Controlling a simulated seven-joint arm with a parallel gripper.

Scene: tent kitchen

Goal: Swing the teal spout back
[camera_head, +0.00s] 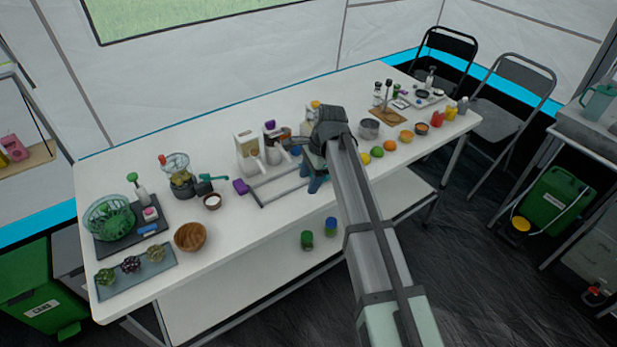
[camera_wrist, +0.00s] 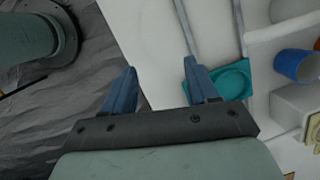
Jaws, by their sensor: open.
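In the head view a slim teal part (camera_head: 214,178), which looks like the teal spout, sticks out to the right from a small appliance (camera_head: 182,184) with a clear dome and a red knob, left of the table's middle. My gripper (camera_head: 316,184) is well to the right of it, over the table's front edge, with blue fingers. In the wrist view my gripper (camera_wrist: 160,68) is open, with nothing between its fingers. A flat teal piece with a round recess (camera_wrist: 234,78) lies behind the right finger, which partly hides it. I cannot tell whether it belongs to the spout.
A grey frame (camera_head: 280,186) lies left of my gripper, with white dispensers (camera_head: 249,148) behind. A blue cup (camera_wrist: 294,65) shows in the wrist view. Fruit (camera_head: 377,152) lies to the right.

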